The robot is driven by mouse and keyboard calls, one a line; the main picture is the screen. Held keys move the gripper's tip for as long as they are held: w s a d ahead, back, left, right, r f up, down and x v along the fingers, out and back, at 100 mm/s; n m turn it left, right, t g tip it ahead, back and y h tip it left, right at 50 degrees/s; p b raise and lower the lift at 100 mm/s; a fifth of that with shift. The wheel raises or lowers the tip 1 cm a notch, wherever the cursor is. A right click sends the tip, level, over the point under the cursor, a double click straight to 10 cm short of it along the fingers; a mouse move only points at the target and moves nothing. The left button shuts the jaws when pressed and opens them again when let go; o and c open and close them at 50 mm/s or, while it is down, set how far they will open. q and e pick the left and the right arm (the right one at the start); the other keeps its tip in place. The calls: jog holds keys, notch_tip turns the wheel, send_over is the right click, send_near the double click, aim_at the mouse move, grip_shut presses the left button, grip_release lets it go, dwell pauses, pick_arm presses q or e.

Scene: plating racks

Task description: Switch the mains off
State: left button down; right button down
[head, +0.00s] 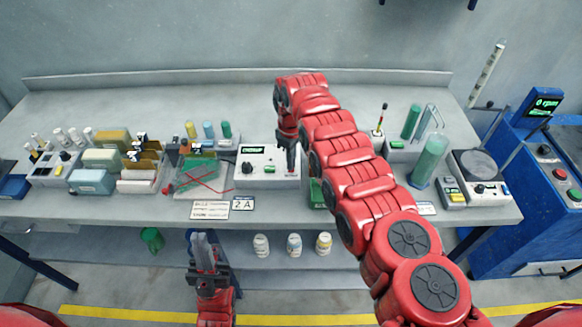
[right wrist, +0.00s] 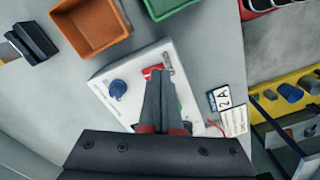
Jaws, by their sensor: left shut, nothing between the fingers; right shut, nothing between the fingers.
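The white power supply box (head: 257,180) stands mid-bench with a lit green display (head: 254,150), a dark knob (head: 247,168) and a green button (head: 269,169). The right wrist view shows its blue knob (right wrist: 117,88) and a red switch (right wrist: 151,71), partly hidden by my fingertips. My right gripper (head: 291,168) is shut and empty, pointing down at the box's right side. In the right wrist view its fingertips (right wrist: 161,74) are at the red switch; I cannot tell whether they touch. My left gripper (head: 202,240) is shut and empty in front of the bench.
A tray with red and green leads (head: 205,178) lies left of the box. A "2 A" card (head: 242,203) lies in front. Orange (right wrist: 90,26) and green (right wrist: 168,6) bins show in the right wrist view. My right arm crosses over the bench, hiding part of it.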

jog(key=shift+f+b, duration=0.55)
jog(key=shift+f, duration=0.05)
jog(key=shift+s+r, duration=0.1)
notch_tip(320, 180, up, 3)
jog(key=shift+f+p, duration=0.2)
jog(key=shift+p, duration=0.85)
notch_tip(320, 180, up, 2)
jog(key=shift+r+p, duration=0.1)
jog(key=shift+p, duration=0.4)
jog(key=shift+r, duration=1.05)
